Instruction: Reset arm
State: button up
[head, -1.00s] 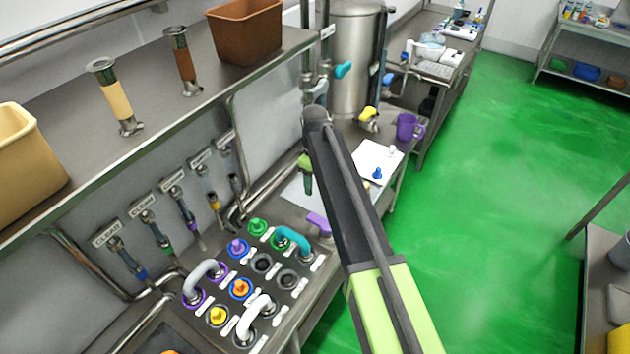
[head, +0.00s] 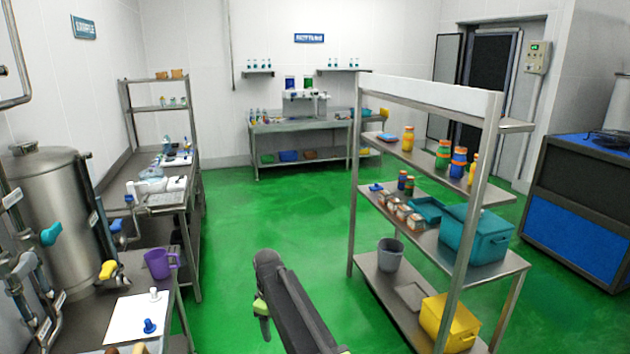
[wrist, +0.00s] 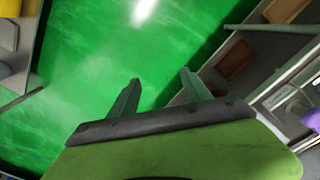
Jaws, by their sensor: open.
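My gripper shows in the wrist view (wrist: 158,90) with its two green fingers apart and nothing between them. It is over the open green floor (wrist: 90,75). In the head view my dark arm rises from the bottom centre, and a green part of the gripper (head: 261,307) shows at its far end. The fingertips are not clear there. My arm stands in the aisle between the left bench and the metal shelf rack, touching nothing that I can see.
The rack at right holds a teal bin (head: 472,236), a grey bucket (head: 390,256) and a yellow bin (head: 447,322). The floor aisle (head: 265,210) is clear.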

jog(key=s+d+f+m+b, duration=0.2)
jog(key=d+f+m+b, duration=0.15)
jog(key=d, duration=1.25)
jog(key=s+d+f+m+b, duration=0.1)
jog(key=s+d+f+m, duration=0.1)
jog(key=s+d+m, duration=0.3)
jog(key=s+d+f+m+b, duration=0.1)
jog(key=s+d+m, duration=0.4)
jog(key=s+d, duration=0.3)
jog(key=d, duration=0.3)
jog(key=shift+f, duration=0.35)
jog(key=shift+c, duration=0.5)
